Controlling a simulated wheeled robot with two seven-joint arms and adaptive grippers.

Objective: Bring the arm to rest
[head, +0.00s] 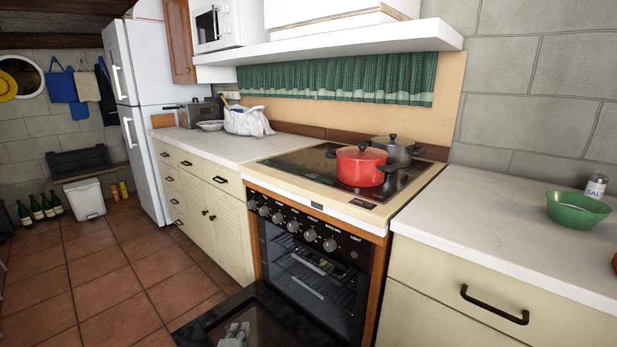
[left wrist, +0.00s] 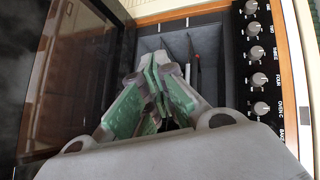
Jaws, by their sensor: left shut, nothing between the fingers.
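My left gripper (head: 235,334) shows at the bottom edge of the head view, in front of the open oven door. In the left wrist view the left gripper (left wrist: 160,75) is shut, its green-padded fingers together and empty. It points toward the open oven (left wrist: 207,48), whose dark inside lies beyond the fingertips. The oven (head: 310,270) stands open in the head view, with wire racks (head: 305,285) inside. Its door (head: 270,320) is lowered and also shows in the left wrist view (left wrist: 85,75). Most of the left arm is out of view. My right gripper is not seen.
A red pot (head: 361,168) and a grey pot (head: 398,150) stand on the hob (head: 300,163). A green bowl (head: 577,210) and a salt container (head: 596,184) are on the right counter (head: 500,225). The tiled floor (head: 100,270) at left is largely clear.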

